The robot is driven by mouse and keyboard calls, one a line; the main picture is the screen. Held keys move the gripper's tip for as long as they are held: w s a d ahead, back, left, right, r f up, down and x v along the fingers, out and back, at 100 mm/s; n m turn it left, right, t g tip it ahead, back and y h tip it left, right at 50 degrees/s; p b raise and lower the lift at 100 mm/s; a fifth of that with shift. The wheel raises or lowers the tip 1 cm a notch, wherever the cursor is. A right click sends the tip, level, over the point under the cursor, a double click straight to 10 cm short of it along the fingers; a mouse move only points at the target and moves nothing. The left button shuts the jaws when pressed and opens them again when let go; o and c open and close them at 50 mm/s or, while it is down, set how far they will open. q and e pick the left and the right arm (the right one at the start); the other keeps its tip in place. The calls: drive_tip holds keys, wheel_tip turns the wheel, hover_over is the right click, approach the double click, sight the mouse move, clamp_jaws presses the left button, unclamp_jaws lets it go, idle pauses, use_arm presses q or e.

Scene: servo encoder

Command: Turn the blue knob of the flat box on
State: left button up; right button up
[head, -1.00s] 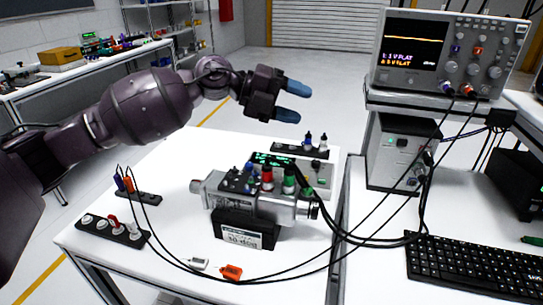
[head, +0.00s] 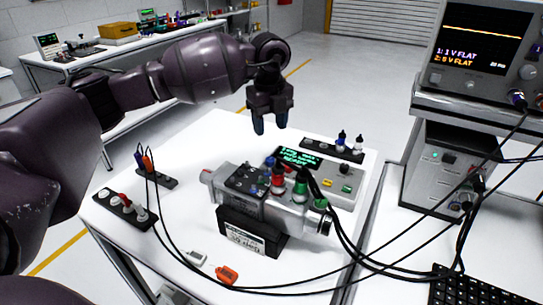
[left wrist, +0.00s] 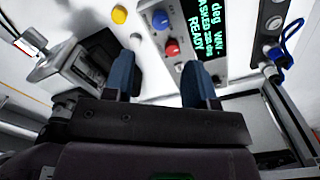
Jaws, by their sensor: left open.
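The flat box (head: 347,198) lies on the white table behind a silver motor-like unit (head: 292,212). Its lit green display (head: 300,157) faces up, and several small coloured controls sit on its top. In the left wrist view a blue knob (left wrist: 160,19) sits near a red knob (left wrist: 172,47), left of the display (left wrist: 203,45). The knob's setting is too small to read. My left gripper (head: 270,126) is open and empty, its blue-tipped fingers pointing down above the back left of the box, apart from it. My right gripper is not in view.
Cables run from the silver unit toward the right bench. A dark strip with small posts (head: 331,150) lies behind the box. Left of the unit are a connector strip (head: 125,207) and a small plug block (head: 156,178). The table's back left is clear.

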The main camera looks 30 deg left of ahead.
sight(270, 159)
use_arm(q)
wheel_tip(270, 159, down, 9)
drive_tip(key=shift+f+b, duration=0.1)
drive_tip(key=shift+b, duration=0.7)
drive_tip(key=shift+f, duration=0.3)
drive_tip(key=c, duration=0.9)
drive_tip(key=shift+c, duration=0.2)
